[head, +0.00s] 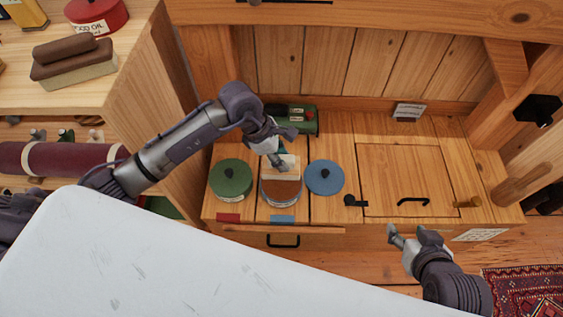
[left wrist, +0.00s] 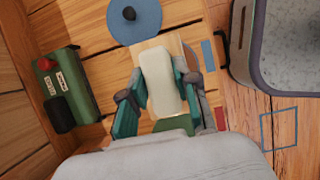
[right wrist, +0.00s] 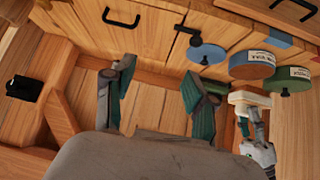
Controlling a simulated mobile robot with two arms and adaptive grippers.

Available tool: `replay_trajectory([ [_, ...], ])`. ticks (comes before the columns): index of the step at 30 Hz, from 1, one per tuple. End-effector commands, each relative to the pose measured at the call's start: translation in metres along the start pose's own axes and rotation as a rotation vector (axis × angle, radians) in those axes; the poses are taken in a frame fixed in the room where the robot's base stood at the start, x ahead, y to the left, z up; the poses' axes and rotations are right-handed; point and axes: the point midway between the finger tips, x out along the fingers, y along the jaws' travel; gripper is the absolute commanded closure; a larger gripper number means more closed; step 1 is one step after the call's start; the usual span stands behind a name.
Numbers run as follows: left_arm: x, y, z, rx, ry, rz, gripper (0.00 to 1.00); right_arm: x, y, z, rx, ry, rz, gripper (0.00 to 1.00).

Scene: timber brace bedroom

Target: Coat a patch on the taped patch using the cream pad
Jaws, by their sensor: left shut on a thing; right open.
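My left gripper (head: 277,160) is shut on the cream pad (head: 290,165), a pale block held at the middle tin (head: 282,191) on the wooden bench. Whether the pad touches the tin's brown top is unclear. In the left wrist view the pad (left wrist: 161,80) sits between the two fingers (left wrist: 160,92). It also shows in the right wrist view (right wrist: 250,98), beside the labelled brown tin (right wrist: 252,65). A blue-outlined rectangle (left wrist: 279,129), likely the taped patch, lies on the wooden floor in the left wrist view. My right gripper (head: 405,240) is open and empty before the bench's right front.
A green-lidded tin (head: 230,178) stands left of the middle tin and a blue-lidded tin (head: 325,177) right of it. A green box (head: 303,119) stands behind. A black handle (head: 413,201) and a wooden peg (head: 468,203) are at right.

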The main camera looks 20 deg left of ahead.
Motion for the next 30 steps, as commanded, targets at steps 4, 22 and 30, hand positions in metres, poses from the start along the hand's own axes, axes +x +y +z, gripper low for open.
replay_trajectory([
  [4, 0.003, 0.001, -0.001, -0.010, -0.001, 0.005, 0.97, -0.001, -0.001, -0.008, -0.001, 0.039, -0.002, 0.44],
  [22, 0.023, 0.000, -0.009, -0.007, -0.001, 0.002, 0.97, -0.001, -0.011, -0.076, -0.004, 0.402, -0.023, 0.44],
  [30, 0.032, 0.000, -0.013, -0.007, 0.000, 0.002, 0.97, -0.011, -0.015, -0.107, -0.004, 0.583, -0.034, 0.44],
])
